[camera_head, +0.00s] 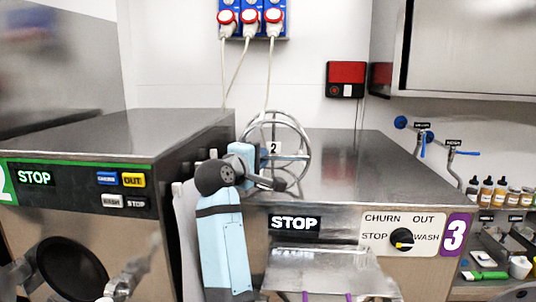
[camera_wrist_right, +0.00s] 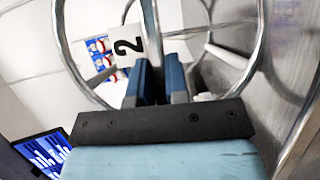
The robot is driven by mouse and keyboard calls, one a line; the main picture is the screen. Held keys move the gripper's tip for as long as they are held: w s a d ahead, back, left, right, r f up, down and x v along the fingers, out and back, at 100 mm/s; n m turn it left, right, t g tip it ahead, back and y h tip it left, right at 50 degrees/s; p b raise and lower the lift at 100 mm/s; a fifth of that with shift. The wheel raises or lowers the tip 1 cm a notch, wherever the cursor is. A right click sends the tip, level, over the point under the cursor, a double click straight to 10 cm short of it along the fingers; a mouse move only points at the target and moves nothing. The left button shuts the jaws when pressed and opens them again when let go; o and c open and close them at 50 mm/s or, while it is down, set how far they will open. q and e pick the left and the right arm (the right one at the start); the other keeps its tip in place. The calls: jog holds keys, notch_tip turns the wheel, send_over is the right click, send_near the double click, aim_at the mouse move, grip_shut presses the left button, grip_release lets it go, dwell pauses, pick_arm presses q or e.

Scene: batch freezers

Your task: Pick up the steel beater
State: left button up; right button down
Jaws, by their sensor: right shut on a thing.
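The steel beater (camera_head: 276,114), an open frame of curved bright bars with a white tag marked 2 (camera_head: 273,148), is at the top of freezer 3 in the head view. My right gripper (camera_head: 284,157) is at the beater, shut on it. In the right wrist view the two blue fingers (camera_wrist_right: 160,82) are close together beside the tag, with beater bars (camera_wrist_right: 68,40) curving around them. The exact grip point is hidden by the fingers. I cannot tell whether the beater touches the steel top. My left gripper is not in view.
Freezer 3 (camera_head: 350,170) has a flat, largely clear steel top. Its dial (camera_head: 403,239) and a steel shelf (camera_head: 330,272) are on the front. Another freezer (camera_head: 110,135) stands left across a narrow gap. Red plugs with hanging cables (camera_head: 249,17) are behind. Bottles (camera_head: 486,192) stand at right.

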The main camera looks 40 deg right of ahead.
jog(key=shift+r, duration=0.15)
jog(key=shift+r, duration=0.2)
notch_tip(320, 180, up, 19)
jog(key=b, duration=0.4)
jog(key=shift+r, duration=0.15)
